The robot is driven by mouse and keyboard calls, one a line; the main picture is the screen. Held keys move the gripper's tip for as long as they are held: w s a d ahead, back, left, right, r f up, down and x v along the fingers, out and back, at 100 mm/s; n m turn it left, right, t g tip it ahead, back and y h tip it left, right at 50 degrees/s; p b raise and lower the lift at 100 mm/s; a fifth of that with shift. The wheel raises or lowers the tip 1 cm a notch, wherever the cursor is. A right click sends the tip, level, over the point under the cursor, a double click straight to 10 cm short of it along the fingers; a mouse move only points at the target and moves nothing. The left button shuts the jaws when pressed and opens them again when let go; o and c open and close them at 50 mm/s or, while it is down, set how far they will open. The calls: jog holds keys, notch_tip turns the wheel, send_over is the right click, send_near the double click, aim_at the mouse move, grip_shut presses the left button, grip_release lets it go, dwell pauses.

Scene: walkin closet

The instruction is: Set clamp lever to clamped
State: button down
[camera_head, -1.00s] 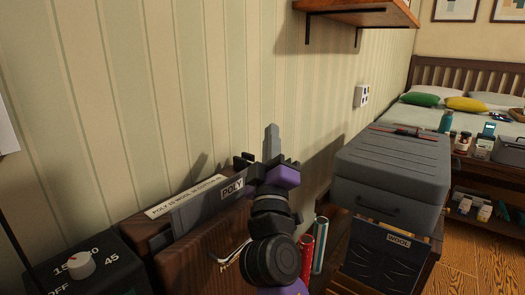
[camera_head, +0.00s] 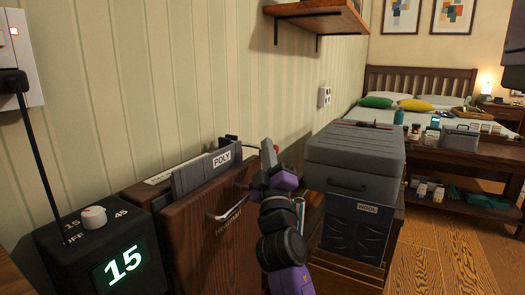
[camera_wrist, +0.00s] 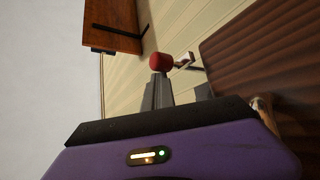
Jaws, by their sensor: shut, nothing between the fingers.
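The clamp lever's red knob (camera_wrist: 161,62) shows in the wrist view, just beyond the tips of my gripper (camera_wrist: 157,90), with a small metal piece to its right. In the head view, a bit of red knob (camera_head: 276,149) shows beside my gripper (camera_head: 268,160), at the right end of the brown wooden press (camera_head: 200,235). My gripper's grey fingers are together with nothing between them. The fingertips are very close to the knob; I cannot tell whether they touch. The rest of the lever is mostly hidden by my gripper.
A grey panel marked POLY (camera_head: 198,174) stands in the press top. A timer box (camera_head: 110,255) shows 15 at the left. A grey case (camera_head: 355,158) stands right of my arm, above a WOOL panel (camera_head: 352,232). A wooden shelf (camera_head: 318,18) is on the wall.

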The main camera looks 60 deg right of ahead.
jog(key=shift+d+f, duration=0.2)
jog(key=shift+f, duration=0.3)
jog(key=shift+s, duration=0.1)
jog(key=b+v, duration=0.3)
jog(key=v, duration=0.4)
jog(key=shift+a, duration=0.5)
jog(key=shift+s+r, duration=0.1)
jog(key=shift+s, duration=0.1)
